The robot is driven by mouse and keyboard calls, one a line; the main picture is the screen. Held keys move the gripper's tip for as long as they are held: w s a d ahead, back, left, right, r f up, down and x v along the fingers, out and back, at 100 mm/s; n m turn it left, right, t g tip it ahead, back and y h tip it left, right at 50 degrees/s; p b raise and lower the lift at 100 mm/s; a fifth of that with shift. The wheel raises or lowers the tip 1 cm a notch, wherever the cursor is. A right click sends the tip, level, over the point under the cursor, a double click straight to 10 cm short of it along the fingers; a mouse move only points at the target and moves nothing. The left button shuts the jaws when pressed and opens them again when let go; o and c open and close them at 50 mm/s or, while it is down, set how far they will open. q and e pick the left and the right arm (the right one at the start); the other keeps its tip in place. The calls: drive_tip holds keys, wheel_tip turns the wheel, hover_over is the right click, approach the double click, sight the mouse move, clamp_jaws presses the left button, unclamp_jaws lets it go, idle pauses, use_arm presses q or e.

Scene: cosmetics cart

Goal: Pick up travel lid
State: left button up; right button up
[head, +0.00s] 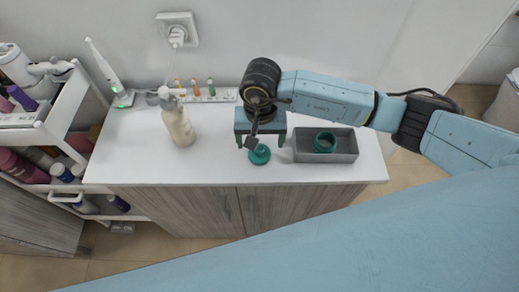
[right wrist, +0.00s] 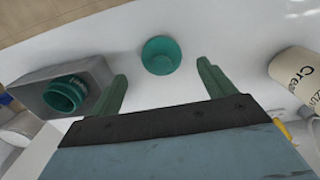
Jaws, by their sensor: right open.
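The travel lid appears to be the round green piece (head: 260,154) on the white counter, just in front of my right gripper (head: 261,143). My right gripper (right wrist: 163,75) is open and empty. Its two green fingers are spread, and the lid lies beyond them, between their lines. I cannot tell how high the fingertips are above the counter. My left gripper is not in view.
A grey tray (head: 345,157) right of the lid holds a green open-topped container (head: 325,142). A cream pump bottle (head: 178,124) stands to the left. The counter (head: 220,170) is clear around the lid.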

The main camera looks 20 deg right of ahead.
sight(259, 148)
wheel_tip(259, 148, down, 4)
drive_tip(key=shift+w+a+f+p, duration=0.1)
drive_tip(key=shift+p, duration=0.25)
drive_tip(key=shift+c, duration=0.4)
drive_tip(key=c, duration=0.9)
